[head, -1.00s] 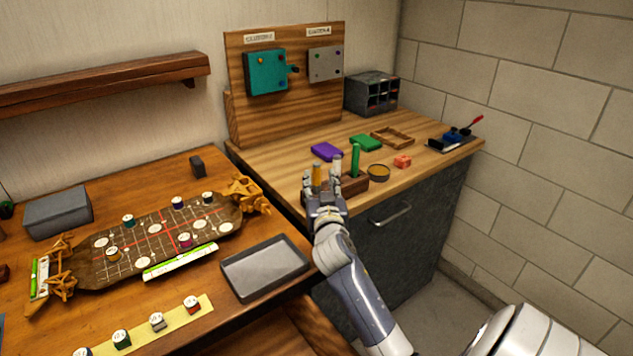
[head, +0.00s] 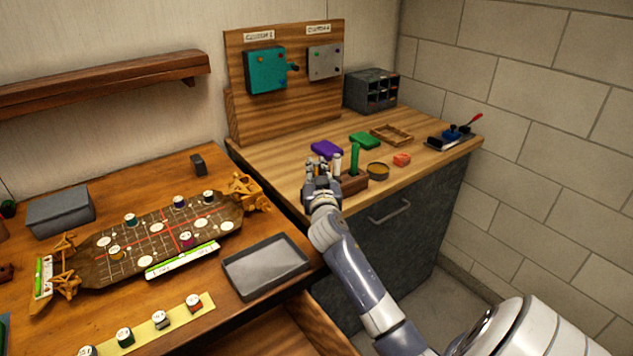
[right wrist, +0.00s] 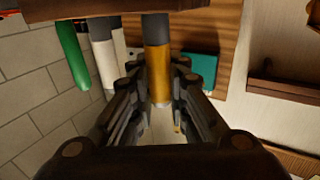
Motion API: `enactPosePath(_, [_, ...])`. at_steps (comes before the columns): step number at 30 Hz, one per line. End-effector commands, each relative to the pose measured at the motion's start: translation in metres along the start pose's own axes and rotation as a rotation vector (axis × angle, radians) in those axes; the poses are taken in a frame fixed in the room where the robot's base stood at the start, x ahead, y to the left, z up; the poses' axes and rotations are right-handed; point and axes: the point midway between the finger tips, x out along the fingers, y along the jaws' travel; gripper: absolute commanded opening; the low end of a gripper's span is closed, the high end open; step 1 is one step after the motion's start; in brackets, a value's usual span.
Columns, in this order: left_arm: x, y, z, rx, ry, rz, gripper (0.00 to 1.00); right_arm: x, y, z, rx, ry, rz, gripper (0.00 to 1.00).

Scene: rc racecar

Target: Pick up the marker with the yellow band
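The marker with the yellow band (right wrist: 158,75) stands between the two fingers of my right gripper in the right wrist view. It has an orange-yellow body with a dark grey part at the picture's top. In the head view the fingers mostly hide this marker. A white marker (right wrist: 104,62) and a green marker (right wrist: 72,55) are beside it; the green one also shows upright in the head view (head: 354,160). A brown holder (head: 353,183) sits under them. My left gripper is not in view.
A round dish (head: 377,171), a coral block (head: 402,160), a purple block (head: 326,149) and a green block (head: 364,140) lie near the holder. A wooden board (head: 296,60) stands behind. A grey tray (head: 245,292) is on the left table.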

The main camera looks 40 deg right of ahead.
Motion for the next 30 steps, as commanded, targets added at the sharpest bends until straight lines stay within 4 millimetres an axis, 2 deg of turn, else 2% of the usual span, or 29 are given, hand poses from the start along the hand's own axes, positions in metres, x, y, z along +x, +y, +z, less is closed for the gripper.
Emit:
enactPosePath(7, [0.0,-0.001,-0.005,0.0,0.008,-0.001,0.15,0.0,0.0,0.0,0.0,0.0,0.0,0.0])
enactPosePath(10, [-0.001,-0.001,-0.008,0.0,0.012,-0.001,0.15,0.0,0.0,-0.007,0.002,0.002,0.0,0.0])
enactPosePath(21, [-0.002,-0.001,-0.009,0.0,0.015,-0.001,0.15,0.0,0.0,-0.077,0.002,0.005,0.0,0.0])
enactPosePath(27, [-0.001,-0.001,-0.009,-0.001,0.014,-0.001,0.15,0.0,0.0,-0.098,0.001,0.002,0.0,0.0])
enactPosePath(30, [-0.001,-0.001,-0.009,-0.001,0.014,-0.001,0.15,0.0,0.0,-0.1,0.0,0.0,0.0,0.0])
